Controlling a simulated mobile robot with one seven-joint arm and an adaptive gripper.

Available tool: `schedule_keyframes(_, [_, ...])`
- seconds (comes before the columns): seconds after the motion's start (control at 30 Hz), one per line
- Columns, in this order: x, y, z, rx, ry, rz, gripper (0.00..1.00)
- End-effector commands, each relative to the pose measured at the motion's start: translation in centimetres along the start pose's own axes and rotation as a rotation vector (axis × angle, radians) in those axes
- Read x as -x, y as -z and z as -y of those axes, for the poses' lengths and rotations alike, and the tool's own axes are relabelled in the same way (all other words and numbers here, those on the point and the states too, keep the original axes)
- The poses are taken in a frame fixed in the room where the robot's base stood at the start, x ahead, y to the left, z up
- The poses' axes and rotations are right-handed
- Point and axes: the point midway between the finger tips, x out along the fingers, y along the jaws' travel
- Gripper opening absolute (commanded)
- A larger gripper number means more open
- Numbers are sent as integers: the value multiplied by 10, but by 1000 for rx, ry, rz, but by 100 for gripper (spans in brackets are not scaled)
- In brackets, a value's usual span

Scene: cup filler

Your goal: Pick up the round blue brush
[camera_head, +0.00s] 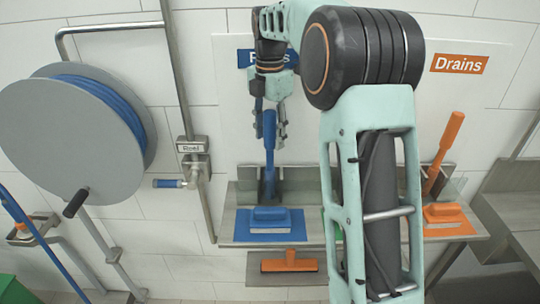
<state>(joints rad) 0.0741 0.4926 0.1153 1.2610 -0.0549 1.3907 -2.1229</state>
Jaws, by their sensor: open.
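The blue brush (269,150) stands upright at the back of the shelf, its long blue handle pointing up. Its head sits low in a metal holder (297,180) and is mostly hidden, so I cannot tell its shape. My gripper (269,132) points down from above at the top of the handle. Its fingers are open, one on each side of the handle. I cannot tell whether they touch it.
A blue block-shaped scrubber (270,214) lies on a blue mat (243,230) in front. An orange brush (443,150) and orange scrubber (443,212) are to the right. An orange squeegee (290,262) is below. A hose reel (75,140) and pipes stand left.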

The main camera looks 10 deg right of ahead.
Motion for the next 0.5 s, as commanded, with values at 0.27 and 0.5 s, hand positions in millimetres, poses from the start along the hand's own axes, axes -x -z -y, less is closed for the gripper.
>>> schedule_keyframes(0.27, [-34,-1,1,-1,1,-1,44])
schedule_keyframes(0.5, [-36,-2,1,-1,0,1,44])
